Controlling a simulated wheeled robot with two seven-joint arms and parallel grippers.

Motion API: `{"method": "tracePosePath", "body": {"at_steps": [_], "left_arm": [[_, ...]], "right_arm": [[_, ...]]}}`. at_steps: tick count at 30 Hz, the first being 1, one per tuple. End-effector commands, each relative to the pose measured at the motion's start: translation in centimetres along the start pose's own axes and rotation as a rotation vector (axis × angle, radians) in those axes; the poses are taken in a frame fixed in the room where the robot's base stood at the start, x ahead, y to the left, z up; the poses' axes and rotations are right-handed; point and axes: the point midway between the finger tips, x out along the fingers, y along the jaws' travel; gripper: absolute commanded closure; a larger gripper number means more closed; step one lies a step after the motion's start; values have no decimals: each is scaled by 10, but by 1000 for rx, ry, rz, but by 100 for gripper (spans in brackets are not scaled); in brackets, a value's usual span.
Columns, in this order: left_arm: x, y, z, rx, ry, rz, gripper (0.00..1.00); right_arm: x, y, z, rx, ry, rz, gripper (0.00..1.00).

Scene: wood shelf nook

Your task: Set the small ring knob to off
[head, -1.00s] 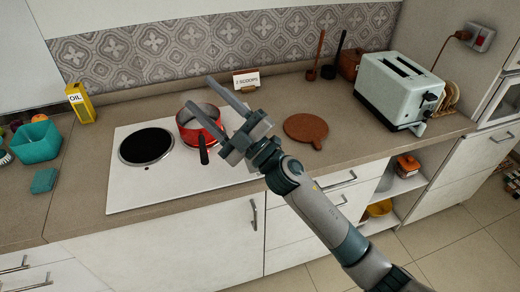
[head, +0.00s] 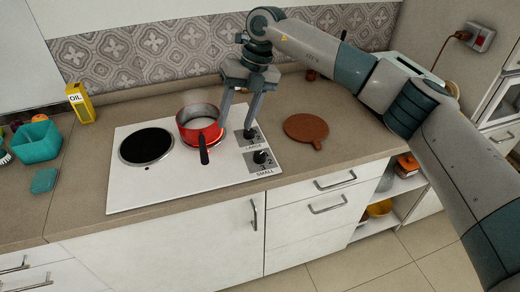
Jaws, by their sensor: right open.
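The white cooktop (head: 175,187) has two dark knobs on its right side. The small ring knob (head: 260,157) is the front one, above the label SMALL, and its pointer angle is too small to tell. The large ring knob (head: 250,134) sits behind it, above the label LARGE. My right gripper (head: 236,124) points down with its fingers apart and empty. Its fingertips are behind the small ring knob, near the large ring knob and the pot's right side. I cannot tell whether they touch the large ring knob. My left gripper is not in view.
A red pot (head: 190,136) stands on the cooktop, its dark handle toward the front. The black large ring (head: 146,146) is bare. A round wooden board (head: 305,127) lies right of the knobs. A teal bin (head: 38,142) and an oil carton (head: 81,103) stand at left.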

Motion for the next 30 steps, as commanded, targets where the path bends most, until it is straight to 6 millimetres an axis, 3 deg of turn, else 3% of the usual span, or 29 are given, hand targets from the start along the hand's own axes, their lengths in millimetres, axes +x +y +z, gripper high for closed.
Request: {"method": "tracePosePath", "body": {"at_steps": [3,9,23,30], "left_arm": [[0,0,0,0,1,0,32],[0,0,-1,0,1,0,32],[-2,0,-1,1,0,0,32],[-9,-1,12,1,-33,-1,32]], "right_arm": [[-34,-37,6,57,0,-167,53],[-56,-60,6,101,5,-271,53],[-53,-61,6,100,6,-270,53],[-33,-66,5,100,8,-269,53]]}}
